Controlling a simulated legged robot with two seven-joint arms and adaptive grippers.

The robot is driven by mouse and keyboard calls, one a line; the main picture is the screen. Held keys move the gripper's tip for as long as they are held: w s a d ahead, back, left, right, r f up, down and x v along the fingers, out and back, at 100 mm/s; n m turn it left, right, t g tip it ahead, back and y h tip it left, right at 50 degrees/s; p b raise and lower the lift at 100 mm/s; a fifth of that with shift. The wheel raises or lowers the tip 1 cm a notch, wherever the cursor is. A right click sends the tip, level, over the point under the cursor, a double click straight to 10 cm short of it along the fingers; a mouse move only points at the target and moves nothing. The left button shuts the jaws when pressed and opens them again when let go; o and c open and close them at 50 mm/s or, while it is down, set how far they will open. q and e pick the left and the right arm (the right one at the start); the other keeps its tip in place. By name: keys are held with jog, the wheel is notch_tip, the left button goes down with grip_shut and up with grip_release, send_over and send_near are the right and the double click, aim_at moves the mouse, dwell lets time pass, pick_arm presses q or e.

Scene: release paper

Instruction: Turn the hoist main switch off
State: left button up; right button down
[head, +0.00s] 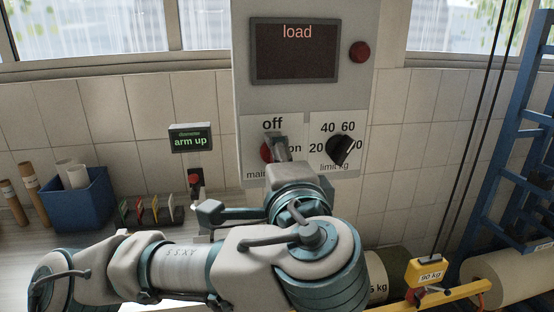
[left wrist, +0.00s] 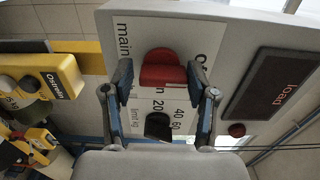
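The red main switch knob (head: 266,152) sits on the white label of the grey control panel, with "off" above it and "on" to its right. My left gripper (head: 279,147) is in front of it and hides part of it. In the left wrist view, the red knob (left wrist: 163,70) lies between the two fingers of the left gripper (left wrist: 160,84). The fingers are apart, one on each side; the right finger is very close to the knob, and I cannot tell if it touches. The knob's exact setting is hard to read. My right gripper is not in view.
A black limit knob (head: 341,150) sits right of the switch. Above are a load display (head: 293,50) and a red round part (head: 359,51). An "arm up" display (head: 191,138) and blue bin (head: 82,200) are left. A yellow hoist part (head: 430,272) hangs at the lower right.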

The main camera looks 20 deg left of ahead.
pick_arm(q)
jog(key=shift+o, duration=1)
jog(key=v, duration=1.2)
jog(key=shift+f, duration=0.1)
